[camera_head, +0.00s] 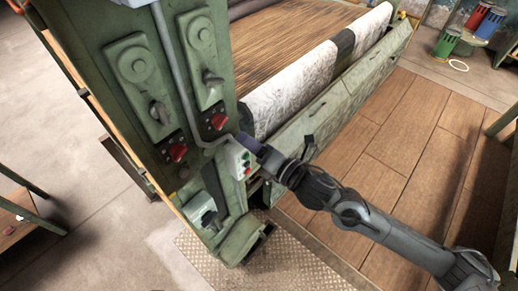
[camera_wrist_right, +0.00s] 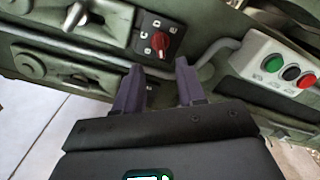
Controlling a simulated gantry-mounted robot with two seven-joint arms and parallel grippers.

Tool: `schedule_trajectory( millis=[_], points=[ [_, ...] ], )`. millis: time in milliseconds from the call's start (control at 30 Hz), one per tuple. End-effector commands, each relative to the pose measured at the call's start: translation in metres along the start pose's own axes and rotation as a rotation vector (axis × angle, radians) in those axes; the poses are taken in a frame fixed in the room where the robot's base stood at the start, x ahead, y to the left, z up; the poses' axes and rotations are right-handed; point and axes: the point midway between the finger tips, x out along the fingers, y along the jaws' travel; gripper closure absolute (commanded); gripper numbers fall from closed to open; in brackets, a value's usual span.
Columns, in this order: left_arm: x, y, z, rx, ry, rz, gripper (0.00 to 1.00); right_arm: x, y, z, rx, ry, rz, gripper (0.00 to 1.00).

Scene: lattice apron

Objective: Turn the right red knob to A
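The right red knob (camera_head: 218,121) sits on a small black plate low on the right panel of the green machine frame. It also shows in the right wrist view (camera_wrist_right: 160,42), with white letter marks around it too small to read surely. A second, left red knob (camera_head: 177,152) sits on the left panel. My right gripper (camera_head: 252,147) is beside the button box, to the lower right of the right knob, apart from it. In the right wrist view, my right gripper's fingers (camera_wrist_right: 158,78) are spread and empty, with the knob beyond them. My left gripper is not in view.
A button box (camera_head: 240,158) with green, black and red buttons (camera_wrist_right: 290,74) is close to my right gripper. A grey conduit (camera_head: 178,80) runs between the panels and bends below the right knob. Levers (camera_head: 213,80) stick out above the knobs. Wooden floor (camera_head: 400,120) is clear.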

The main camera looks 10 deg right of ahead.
Motion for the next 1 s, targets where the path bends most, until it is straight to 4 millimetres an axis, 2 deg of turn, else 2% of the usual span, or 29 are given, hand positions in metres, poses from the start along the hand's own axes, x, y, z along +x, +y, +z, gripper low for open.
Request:
schedule_trajectory(
  millis=[100, 300, 800, 900, 1000],
  points=[
    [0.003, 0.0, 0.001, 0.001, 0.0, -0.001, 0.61, -0.016, -0.001, 0.0, 0.0, 0.0, -0.001, 0.61],
    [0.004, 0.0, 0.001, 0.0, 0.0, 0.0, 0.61, -0.029, 0.0, 0.0, 0.001, 0.001, -0.001, 0.61],
    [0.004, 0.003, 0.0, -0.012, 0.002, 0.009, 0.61, -0.03, -0.001, -0.001, 0.002, 0.002, -0.003, 0.61],
    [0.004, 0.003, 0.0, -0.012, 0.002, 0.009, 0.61, -0.033, -0.01, -0.01, 0.018, 0.012, -0.019, 0.61],
    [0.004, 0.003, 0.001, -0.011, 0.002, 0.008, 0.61, -0.038, -0.026, -0.035, 0.07, 0.037, -0.045, 0.61]
  ],
)
